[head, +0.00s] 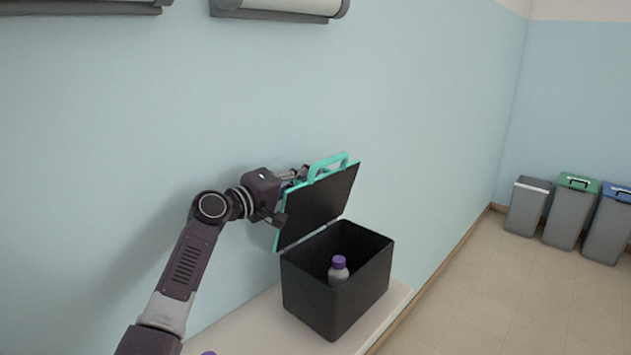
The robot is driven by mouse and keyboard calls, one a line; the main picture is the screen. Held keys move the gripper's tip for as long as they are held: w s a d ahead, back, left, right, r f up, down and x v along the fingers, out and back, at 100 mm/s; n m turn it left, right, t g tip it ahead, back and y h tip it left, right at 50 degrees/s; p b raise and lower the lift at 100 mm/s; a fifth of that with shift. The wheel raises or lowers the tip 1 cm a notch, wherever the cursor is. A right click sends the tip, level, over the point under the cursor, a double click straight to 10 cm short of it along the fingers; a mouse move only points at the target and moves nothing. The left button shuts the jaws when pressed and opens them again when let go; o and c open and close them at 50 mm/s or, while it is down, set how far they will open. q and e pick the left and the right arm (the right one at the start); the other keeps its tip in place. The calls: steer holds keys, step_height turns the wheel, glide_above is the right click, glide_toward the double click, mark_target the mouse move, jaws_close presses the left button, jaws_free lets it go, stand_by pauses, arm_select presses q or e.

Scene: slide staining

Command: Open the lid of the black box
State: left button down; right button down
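The black box (337,298) stands on a pale table against the wall. Its lid (318,208), dark inside with a teal rim and a teal handle (328,165), is raised and tilted up on the left side of the box. A grey bottle with a purple cap (338,270) stands inside the box. My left gripper (297,174) is at the lid's upper left edge, close to the handle. Its fingers are partly hidden behind the lid, so I cannot tell whether they are open or shut. My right gripper is not in view.
The pale table (388,309) has a narrow bare strip right of the box. A purple cap (208,353) shows at the bottom edge. The wall is close behind the lid. Several bins stand far right, including one with a green lid (578,182).

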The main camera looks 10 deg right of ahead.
arm_select(q)
steer(key=shift+w+a+n, duration=0.4)
steer(key=shift+w, duration=0.05)
steer(key=c, duration=2)
jaws_free()
steer(key=shift+o, duration=0.2)
steer(key=v, duration=1.2)
